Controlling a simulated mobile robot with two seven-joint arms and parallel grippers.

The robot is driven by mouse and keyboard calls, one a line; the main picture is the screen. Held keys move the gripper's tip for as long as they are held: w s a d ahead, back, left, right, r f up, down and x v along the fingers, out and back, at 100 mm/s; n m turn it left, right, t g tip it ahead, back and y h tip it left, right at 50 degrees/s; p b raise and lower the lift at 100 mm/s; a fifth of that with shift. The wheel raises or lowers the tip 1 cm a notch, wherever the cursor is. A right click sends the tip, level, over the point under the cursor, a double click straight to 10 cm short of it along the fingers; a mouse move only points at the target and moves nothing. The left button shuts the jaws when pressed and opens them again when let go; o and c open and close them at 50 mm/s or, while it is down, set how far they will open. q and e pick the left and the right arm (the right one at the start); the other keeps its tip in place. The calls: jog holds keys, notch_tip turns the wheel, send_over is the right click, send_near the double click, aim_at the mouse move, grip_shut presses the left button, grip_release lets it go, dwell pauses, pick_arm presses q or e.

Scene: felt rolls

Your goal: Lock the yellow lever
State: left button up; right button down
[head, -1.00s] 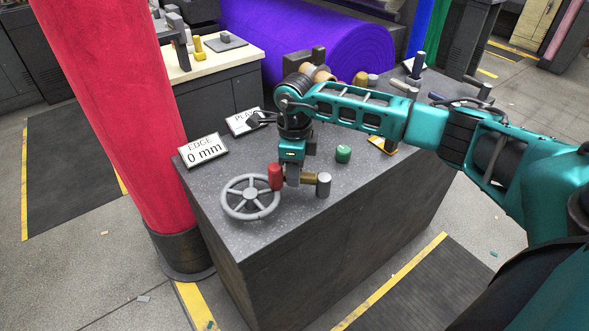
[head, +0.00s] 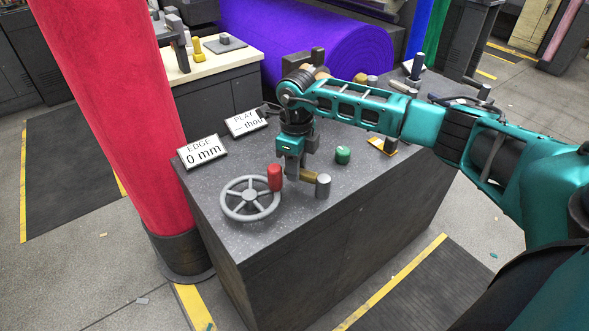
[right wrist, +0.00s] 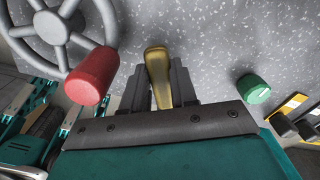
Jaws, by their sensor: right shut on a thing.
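The yellow lever (head: 309,177) is a short brass-yellow bar joined to a grey post (head: 323,186) on the dark speckled bench top. In the right wrist view the lever (right wrist: 157,62) lies between the two dark fingers of my right gripper (right wrist: 160,85). My right gripper (head: 297,173) points down from above and is shut on the lever, left of the post in the head view. The fingers hide part of the lever there. My left gripper is not in view.
A grey handwheel (head: 249,211) with a red knob (head: 275,178) stands just left of the gripper. A green knob (head: 343,155) lies to the right. Signs "EDGE 0 mm" (head: 203,152) and "PLAY" (head: 246,121) stand behind. A tall red roll (head: 115,100) rises at left.

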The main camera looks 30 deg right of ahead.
jog(key=d+m, duration=0.2)
jog(key=m, duration=0.1)
jog(key=shift+w, duration=0.4)
jog(key=shift+w+d+m+p, duration=0.15)
jog(key=shift+d+m+p, duration=0.4)
jog(key=shift+m, duration=0.95)
jog(key=shift+d, duration=0.15)
jog(key=c, duration=0.9)
grip_release()
notch_tip(320, 180, up, 13)
